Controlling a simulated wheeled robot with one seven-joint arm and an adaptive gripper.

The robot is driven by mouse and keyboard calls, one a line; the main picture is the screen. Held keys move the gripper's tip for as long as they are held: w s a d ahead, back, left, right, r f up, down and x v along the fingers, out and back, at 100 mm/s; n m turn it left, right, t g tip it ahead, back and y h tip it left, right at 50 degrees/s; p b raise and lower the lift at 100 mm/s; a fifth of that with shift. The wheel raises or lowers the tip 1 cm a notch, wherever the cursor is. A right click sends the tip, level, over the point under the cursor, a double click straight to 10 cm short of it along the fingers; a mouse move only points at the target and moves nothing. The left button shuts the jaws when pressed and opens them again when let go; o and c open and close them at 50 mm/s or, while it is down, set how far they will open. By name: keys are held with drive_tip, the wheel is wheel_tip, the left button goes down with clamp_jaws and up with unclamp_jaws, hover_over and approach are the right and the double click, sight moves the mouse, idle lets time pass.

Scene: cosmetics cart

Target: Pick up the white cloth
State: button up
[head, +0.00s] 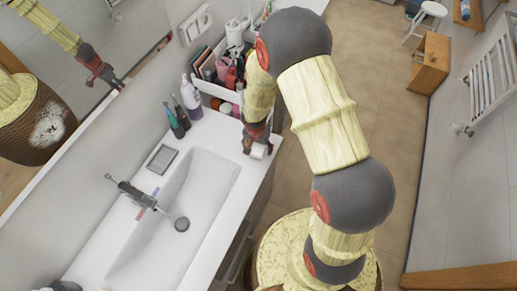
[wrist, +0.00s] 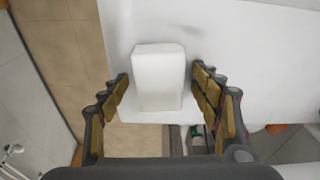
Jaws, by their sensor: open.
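A white block-shaped thing, which looks like the folded white cloth (wrist: 159,80), stands on the white counter (wrist: 255,60) near its edge in the wrist view. In the head view the white cloth (head: 259,151) shows small at the counter's corner. My gripper (wrist: 160,82) is open, with one finger on each side of the cloth and visible gaps to it. In the head view my gripper (head: 256,146) points down over the cloth and partly hides it.
A white sink (head: 185,205) with a dark tap (head: 135,193) lies left of the gripper. Bottles (head: 190,97) and a white organiser (head: 222,92) full of cosmetics stand behind. The counter edge drops to the tiled floor (head: 390,70) on the right.

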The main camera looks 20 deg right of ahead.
drive_tip(key=shift+c, duration=1.4)
